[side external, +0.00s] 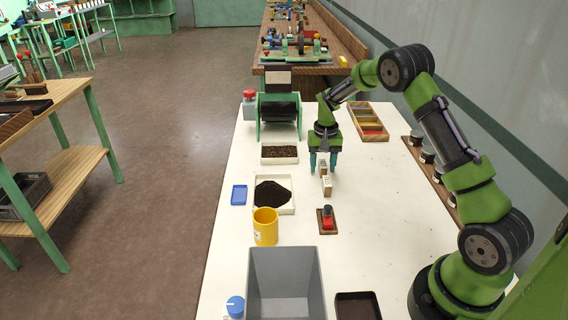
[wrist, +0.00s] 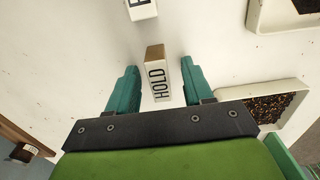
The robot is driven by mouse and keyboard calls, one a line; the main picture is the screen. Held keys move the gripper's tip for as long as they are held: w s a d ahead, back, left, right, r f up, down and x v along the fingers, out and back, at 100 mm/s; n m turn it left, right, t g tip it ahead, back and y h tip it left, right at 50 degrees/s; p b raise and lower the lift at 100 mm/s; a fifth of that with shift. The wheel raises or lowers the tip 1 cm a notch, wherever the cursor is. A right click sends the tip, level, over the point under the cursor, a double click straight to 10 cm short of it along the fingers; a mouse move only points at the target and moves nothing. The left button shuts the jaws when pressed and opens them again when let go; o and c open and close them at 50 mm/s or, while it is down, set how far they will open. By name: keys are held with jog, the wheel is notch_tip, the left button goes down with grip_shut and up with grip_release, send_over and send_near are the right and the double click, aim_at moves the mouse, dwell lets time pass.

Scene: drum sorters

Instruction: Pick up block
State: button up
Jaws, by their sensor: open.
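A small wooden block (wrist: 159,80) with a white face lettered "HOLD" stands on the white table, seen in the wrist view between my two teal fingers. My gripper (wrist: 159,68) is open around it, with a gap visible on each side. A second white-faced block (wrist: 142,9) lies just beyond the fingertips, cut off by the picture's top edge. In the side view my gripper (side external: 323,162) points down over the lettered block (side external: 322,169), partly hidden by the fingers. The second block (side external: 327,186) sits just in front, nearer the camera.
A tray of brown grains (side external: 279,160) and a tray of black powder (side external: 286,207) lie to the left. A red-topped device (side external: 327,221), yellow mug (side external: 265,238) and grey bin (side external: 250,290) stand nearer. A green-framed drum (side external: 262,120) stands behind. The table's right middle is clear.

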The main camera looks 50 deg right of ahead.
jog(key=shift+f, duration=0.2)
grip_shut()
jog(key=shift+r, duration=0.1)
